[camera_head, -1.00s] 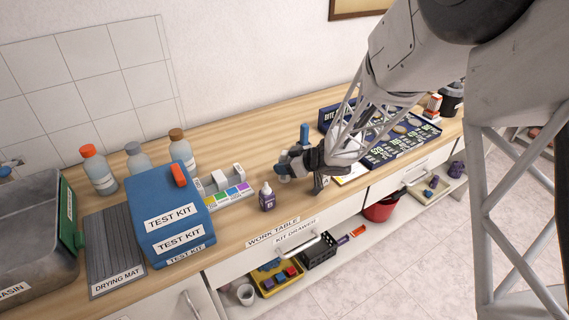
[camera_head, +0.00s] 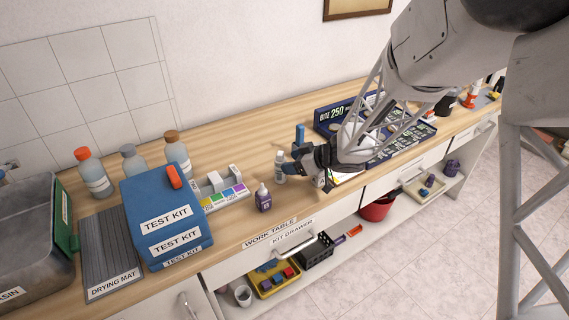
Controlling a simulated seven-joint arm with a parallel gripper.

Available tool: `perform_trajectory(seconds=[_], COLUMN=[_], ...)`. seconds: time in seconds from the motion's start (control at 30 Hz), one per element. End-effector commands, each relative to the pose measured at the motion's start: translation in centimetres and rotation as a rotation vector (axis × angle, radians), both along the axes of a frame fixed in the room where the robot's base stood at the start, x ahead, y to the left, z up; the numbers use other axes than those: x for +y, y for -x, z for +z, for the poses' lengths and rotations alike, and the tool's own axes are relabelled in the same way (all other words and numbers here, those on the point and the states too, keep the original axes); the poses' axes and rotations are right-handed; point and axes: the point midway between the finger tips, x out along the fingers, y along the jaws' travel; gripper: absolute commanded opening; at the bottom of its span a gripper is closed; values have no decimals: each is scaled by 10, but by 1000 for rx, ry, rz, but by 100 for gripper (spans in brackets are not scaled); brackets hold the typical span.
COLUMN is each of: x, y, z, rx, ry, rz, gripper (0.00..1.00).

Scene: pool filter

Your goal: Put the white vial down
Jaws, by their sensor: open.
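The white vial (camera_head: 280,168) stands upright on the wooden work table (camera_head: 225,150), right of the purple bottle. My gripper (camera_head: 289,168) is just to the right of the vial, with its dark fingers open. The fingertips are very near the vial; I cannot tell whether they touch it. My forearm comes in from the upper right and hides the table behind it.
A purple bottle with a white cap (camera_head: 264,198) stands near the front edge. A blue upright object (camera_head: 299,134) is behind my gripper. A colour-chart block (camera_head: 225,196) and the blue test kit box (camera_head: 166,215) lie to the left.

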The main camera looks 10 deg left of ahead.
Motion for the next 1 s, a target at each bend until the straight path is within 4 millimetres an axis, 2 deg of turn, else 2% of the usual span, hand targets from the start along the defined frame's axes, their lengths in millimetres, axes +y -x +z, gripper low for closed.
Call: perform_trajectory(seconds=[0.2, 0.4, 0.6, 1.0], x=[-31, -50, -58, -60], y=[7, 11, 14, 14], z=[17, 27, 32, 33], rx=[0, 1, 1, 1], ry=[0, 1, 0, 1], rz=[-2, -1, 0, 0], gripper=[64, 64, 64, 64])
